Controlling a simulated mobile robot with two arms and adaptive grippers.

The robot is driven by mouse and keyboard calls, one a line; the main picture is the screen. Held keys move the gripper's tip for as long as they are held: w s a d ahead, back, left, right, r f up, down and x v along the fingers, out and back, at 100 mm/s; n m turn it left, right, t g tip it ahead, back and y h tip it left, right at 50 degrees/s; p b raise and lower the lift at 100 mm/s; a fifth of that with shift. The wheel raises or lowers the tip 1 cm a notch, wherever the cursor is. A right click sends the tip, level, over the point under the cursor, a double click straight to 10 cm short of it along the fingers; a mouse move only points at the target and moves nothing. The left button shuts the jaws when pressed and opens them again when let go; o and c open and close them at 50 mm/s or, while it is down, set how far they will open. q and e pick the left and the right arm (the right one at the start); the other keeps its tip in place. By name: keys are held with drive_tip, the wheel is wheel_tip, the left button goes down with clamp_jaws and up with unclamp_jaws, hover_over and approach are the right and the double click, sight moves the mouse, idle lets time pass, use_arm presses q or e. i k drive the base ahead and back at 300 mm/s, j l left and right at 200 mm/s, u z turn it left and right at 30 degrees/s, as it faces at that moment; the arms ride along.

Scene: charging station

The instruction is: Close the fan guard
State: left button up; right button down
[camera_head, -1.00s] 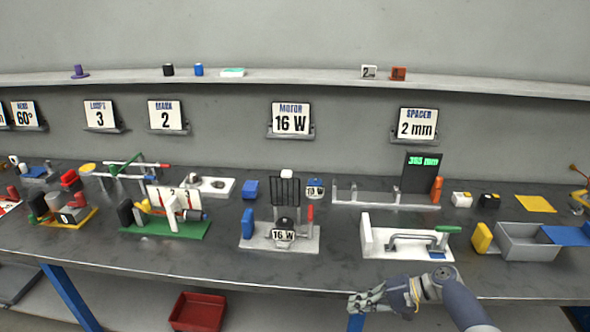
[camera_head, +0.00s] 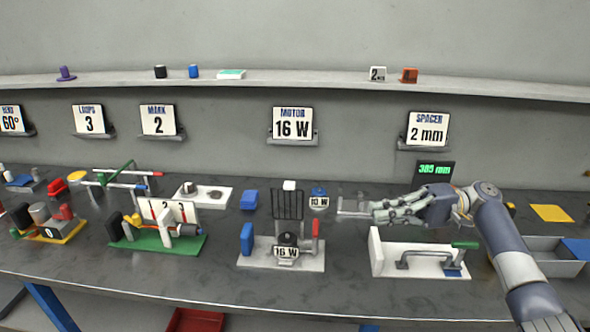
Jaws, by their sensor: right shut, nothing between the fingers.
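The fan guard (camera_head: 287,205) is a dark wire grille that stands upright at the back of a light grey base plate (camera_head: 256,263). My left gripper is not in view.
A blue and white motor "13 W" (camera_head: 319,198) stands right of the guard. A green-based fixture (camera_head: 160,243) is at the left. The bench front is clear.

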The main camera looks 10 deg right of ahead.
sight(289, 186)
drive_tip(key=i, duration=1.25)
